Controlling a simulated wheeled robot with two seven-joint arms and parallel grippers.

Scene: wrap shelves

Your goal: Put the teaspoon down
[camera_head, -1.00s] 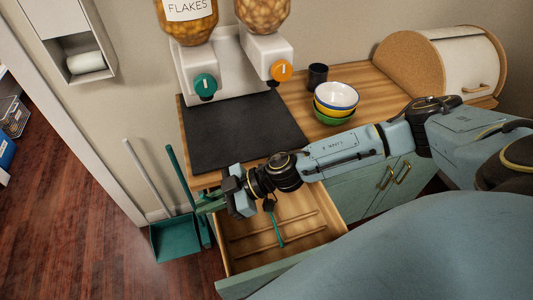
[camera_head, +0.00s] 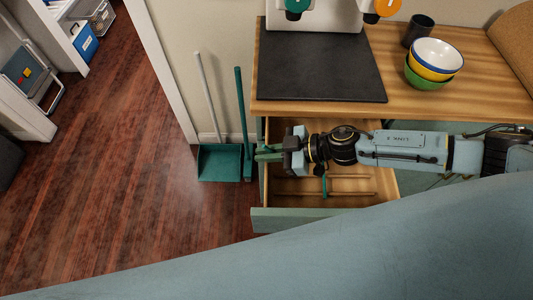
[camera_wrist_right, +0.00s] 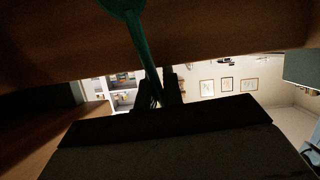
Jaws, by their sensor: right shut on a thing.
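My right gripper (camera_head: 264,152) is shut on the teal teaspoon (camera_wrist_right: 138,40). In the right wrist view the spoon's handle is between the dark fingers (camera_wrist_right: 158,95), and its bowl is at the top edge, partly cut off. In the head view the gripper points left over the left end of the open wooden drawer (camera_head: 350,200). The held spoon is hard to make out there. A thin teal piece (camera_head: 324,186) shows below my wrist against the drawer; I cannot tell what it is. My left gripper is not in view.
Thin wooden dividers (camera_head: 345,193) run along the drawer. The counter above holds a dark mat (camera_head: 320,70), stacked bowls (camera_head: 433,66) and a dark cup (camera_head: 417,30). A teal dustpan (camera_head: 220,163) and broom stand left of the drawer. The floor further left is clear.

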